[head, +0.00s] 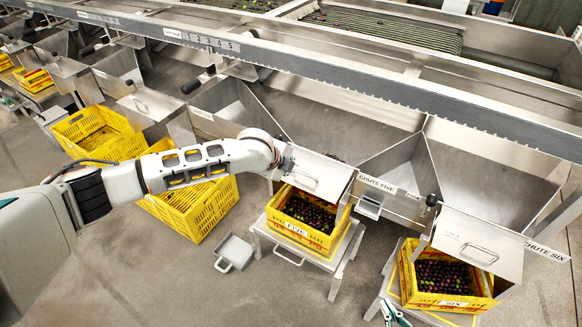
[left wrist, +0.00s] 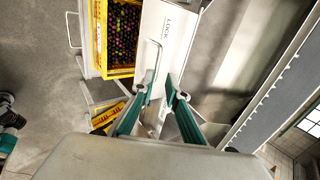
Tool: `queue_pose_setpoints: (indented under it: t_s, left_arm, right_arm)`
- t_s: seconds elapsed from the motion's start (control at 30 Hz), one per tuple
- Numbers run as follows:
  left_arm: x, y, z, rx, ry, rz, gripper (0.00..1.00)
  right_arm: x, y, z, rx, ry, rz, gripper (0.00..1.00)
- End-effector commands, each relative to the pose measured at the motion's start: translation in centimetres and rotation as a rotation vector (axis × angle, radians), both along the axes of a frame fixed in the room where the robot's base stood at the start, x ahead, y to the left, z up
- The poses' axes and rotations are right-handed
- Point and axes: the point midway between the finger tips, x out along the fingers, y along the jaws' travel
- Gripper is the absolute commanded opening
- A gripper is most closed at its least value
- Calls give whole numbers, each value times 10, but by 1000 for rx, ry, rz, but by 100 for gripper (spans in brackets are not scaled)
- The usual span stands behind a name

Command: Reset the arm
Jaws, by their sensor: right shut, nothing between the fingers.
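My left arm (head: 205,165) comes in from the left over the crates and ends at the lid plate of chute five (head: 318,172). Its fingers are not clearly visible in the head view. In the left wrist view my left gripper (left wrist: 162,88) has its two teal fingers apart, with nothing clearly held. A plate marked LOCK (left wrist: 178,25) with a bent handle (left wrist: 153,65) is just beyond the fingertips; whether they touch it, I cannot tell. My right gripper (head: 393,312) shows teal at the bottom edge, near chute six, shut and empty.
Yellow crate FIVE (head: 292,232) and crate SIX (head: 448,303) hold dark fruit on stands below their chutes. An empty yellow crate (head: 205,215) and a grey scoop (head: 236,252) are on the floor. The steel sizer rail (head: 330,65) runs behind. Floor at lower left is clear.

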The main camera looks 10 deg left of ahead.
Motion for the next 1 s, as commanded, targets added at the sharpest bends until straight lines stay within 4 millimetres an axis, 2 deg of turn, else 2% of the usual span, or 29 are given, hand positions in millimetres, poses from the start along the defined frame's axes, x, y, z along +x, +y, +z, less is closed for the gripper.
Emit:
queue_pose_setpoints:
  t_s: [0.43, 0.53, 0.67, 0.8, 0.9, 1.0]
  left_arm:
    - [-1, -1, 0, -2, 1, -1, 14]
    - [-8, -9, -7, -28, 12, 1, 14]
    - [-36, -38, -25, -136, 43, 13, 14]
    - [-78, -77, -45, -322, 93, 64, 14]
    - [-104, -96, -53, -459, 126, 121, 14]
    - [-128, -106, -59, -585, 155, 194, 14]
  right_arm:
    - [0, 0, 0, 1, -1, 0, 0]
    - [0, 1, 0, 1, -1, 0, 0]
    - [0, 1, 0, 1, -2, 0, 0]
    - [0, 1, 0, 1, -2, 0, 0]
    - [0, 1, 0, 1, -2, 0, 0]
    - [0, 1, 0, 1, -1, 0, 0]
